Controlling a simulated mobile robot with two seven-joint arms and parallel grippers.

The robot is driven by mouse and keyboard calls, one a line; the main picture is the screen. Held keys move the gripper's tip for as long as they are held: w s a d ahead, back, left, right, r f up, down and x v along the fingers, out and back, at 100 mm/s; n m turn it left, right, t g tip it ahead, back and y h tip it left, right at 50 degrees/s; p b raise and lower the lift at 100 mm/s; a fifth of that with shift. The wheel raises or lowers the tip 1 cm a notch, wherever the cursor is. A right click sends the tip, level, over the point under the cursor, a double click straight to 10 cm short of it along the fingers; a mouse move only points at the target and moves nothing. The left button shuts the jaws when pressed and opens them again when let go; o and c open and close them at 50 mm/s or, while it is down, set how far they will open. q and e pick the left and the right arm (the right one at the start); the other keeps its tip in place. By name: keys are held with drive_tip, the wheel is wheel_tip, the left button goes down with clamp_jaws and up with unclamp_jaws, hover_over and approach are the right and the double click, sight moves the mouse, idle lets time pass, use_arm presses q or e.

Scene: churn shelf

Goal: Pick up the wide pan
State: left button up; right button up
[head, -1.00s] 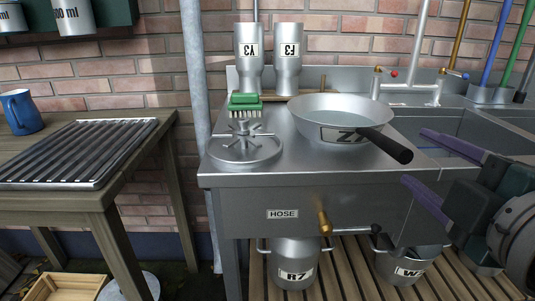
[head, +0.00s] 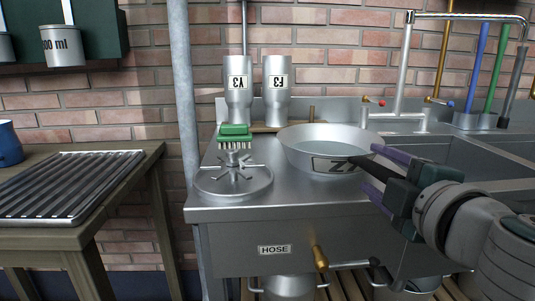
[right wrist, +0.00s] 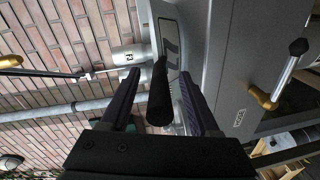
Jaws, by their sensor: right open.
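The wide pan (head: 318,152) is a shallow silver pan with a label on its side and a black handle. It sits on the steel counter, with its handle pointing to the front right. My right gripper (head: 370,167) is at the handle, with its two purple fingers apart, one on each side of it. In the right wrist view the black handle (right wrist: 160,97) lies between the open fingers (right wrist: 160,78), with gaps visible on both sides. The far end of the handle is partly hidden by my gripper in the head view. My left gripper is not in view.
A round lid-like disc (head: 234,182) with a spoked knob and a green brush (head: 235,131) are left of the pan. A sink (head: 440,152) with taps is at the right.

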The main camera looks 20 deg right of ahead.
drive_tip(key=shift+x, duration=1.3)
clamp_jaws()
drive_tip(key=shift+r, duration=0.15)
idle(0.4)
